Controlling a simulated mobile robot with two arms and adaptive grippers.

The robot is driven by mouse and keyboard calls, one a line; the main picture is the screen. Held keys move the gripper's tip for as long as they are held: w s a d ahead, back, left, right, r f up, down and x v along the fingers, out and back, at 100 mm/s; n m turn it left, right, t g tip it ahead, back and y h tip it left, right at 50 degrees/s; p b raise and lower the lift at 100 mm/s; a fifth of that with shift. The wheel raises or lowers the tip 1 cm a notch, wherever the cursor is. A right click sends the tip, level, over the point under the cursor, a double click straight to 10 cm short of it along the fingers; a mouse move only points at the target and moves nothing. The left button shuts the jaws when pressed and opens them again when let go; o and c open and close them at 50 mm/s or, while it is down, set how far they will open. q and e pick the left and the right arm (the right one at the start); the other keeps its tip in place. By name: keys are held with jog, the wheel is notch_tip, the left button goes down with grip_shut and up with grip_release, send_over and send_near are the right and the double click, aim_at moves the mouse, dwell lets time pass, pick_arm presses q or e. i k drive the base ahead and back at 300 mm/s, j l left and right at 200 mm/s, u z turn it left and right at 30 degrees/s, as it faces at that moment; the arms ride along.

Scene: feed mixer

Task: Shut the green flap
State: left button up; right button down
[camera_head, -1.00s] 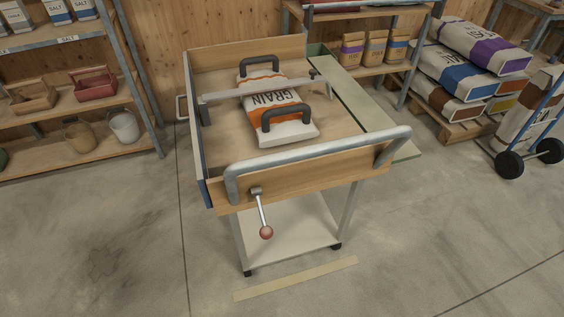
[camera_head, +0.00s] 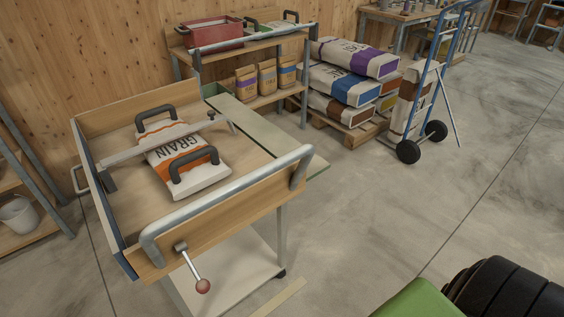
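The green flap (camera_head: 262,130) is a long panel with a pale grey-green upper face and darker green edges. It runs along the right side of the wooden-topped cart (camera_head: 123,198) and sticks out from it, roughly flat, so it stands open. Its near corner reaches past the cart's front right corner. A lever with a red knob (camera_head: 203,286) hangs on the cart's front board. Neither of my grippers is in view.
A shelf with paper bags (camera_head: 267,76) stands behind the flap. Stacked sacks (camera_head: 345,82) on a pallet and a hand truck (camera_head: 424,105) are further right. A green surface (camera_head: 420,300) and a black ribbed thing (camera_head: 508,290) are cut off lower right.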

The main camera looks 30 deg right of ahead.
aim_at(275, 142)
jog(key=l+u, duration=1.15)
jog(key=u, duration=0.15)
